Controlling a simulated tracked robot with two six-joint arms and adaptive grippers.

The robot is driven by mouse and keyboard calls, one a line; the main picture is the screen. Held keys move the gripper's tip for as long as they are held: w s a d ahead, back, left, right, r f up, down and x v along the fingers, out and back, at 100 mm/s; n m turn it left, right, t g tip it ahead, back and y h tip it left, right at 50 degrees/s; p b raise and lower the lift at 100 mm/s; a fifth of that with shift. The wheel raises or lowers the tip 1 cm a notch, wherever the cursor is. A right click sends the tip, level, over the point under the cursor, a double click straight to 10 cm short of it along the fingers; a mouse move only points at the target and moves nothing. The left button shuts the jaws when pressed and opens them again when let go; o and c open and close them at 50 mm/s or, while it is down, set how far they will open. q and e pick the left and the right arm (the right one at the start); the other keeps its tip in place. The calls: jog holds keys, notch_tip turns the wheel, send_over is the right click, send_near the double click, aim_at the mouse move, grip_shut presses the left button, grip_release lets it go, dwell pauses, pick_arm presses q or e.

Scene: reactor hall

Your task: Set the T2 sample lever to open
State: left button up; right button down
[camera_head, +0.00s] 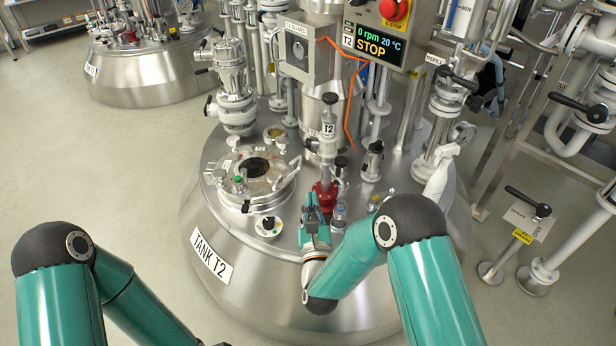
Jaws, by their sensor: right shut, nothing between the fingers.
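The tank T2 (225,275) is a large steel vessel in the middle of the head view. On its top stands a grey column with a T2 tag (328,129) and a red valve part (325,194) at its foot. I cannot make out a sample lever or its setting; my gripper covers part of this spot. My right gripper (311,205) is shut and empty, just in front of the red part and slightly left of it. I cannot tell whether it touches.
A round hatch (256,168) lies left of the column. A control panel (378,40) reading STOP hangs above, with an orange cable. Pipes and black-handled valves crowd the right. A SHUT/OPEN plate (527,217) with a black lever stands at right. Floor on the left is clear.

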aim_at(307, 144)
jog(key=w+r, duration=0.3)
jog(key=w, duration=0.9)
jog(key=shift+w+r, duration=0.2)
jog(key=shift+d+r, duration=0.1)
jog(key=shift+r+g+p, duration=0.2)
jog(key=shift+g+p, duration=0.1)
